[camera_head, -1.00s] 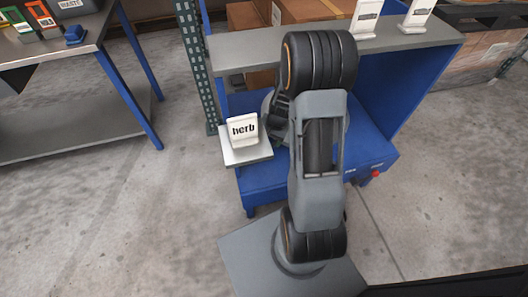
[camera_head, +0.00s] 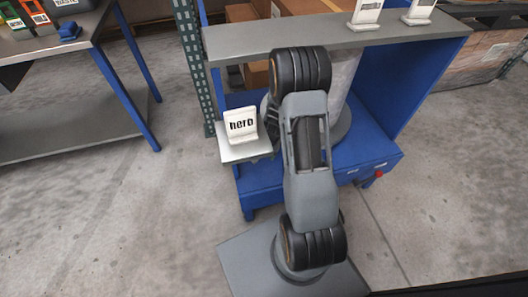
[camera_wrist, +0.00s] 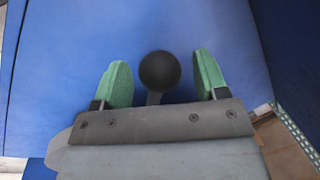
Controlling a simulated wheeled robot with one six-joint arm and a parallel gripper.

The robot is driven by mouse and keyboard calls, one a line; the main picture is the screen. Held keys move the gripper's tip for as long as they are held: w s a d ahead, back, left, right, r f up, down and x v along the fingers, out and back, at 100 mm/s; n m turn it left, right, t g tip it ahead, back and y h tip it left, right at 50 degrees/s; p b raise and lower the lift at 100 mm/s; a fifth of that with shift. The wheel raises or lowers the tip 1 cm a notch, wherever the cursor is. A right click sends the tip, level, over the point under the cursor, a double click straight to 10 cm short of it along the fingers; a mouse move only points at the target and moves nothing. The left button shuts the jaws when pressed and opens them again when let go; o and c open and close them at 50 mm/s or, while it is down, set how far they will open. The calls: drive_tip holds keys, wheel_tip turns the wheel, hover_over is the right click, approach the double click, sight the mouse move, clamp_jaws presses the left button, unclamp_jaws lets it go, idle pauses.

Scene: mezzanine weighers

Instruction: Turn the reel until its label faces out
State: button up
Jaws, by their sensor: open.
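A pale upright cylinder (camera_head: 346,80), which looks like the reel, stands on a grey round base (camera_head: 343,124) in the blue machine (camera_head: 365,149). My arm covers its left part in the head view, and no label shows on the visible part. In the wrist view, a black ball knob (camera_wrist: 159,71) on a short dark stem sits between the two green fingertips of my gripper (camera_wrist: 163,76). The gripper is open, with gaps on both sides of the knob. In the head view my gripper is mostly hidden behind my arm.
A grey shelf (camera_head: 390,38) with white stands crosses above the machine. A worktable (camera_head: 95,30) is at left, and the floor between is clear.

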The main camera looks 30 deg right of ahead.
drive_tip(key=c, duration=1.2)
drive_tip(key=shift+s, duration=0.1)
clamp_jaws()
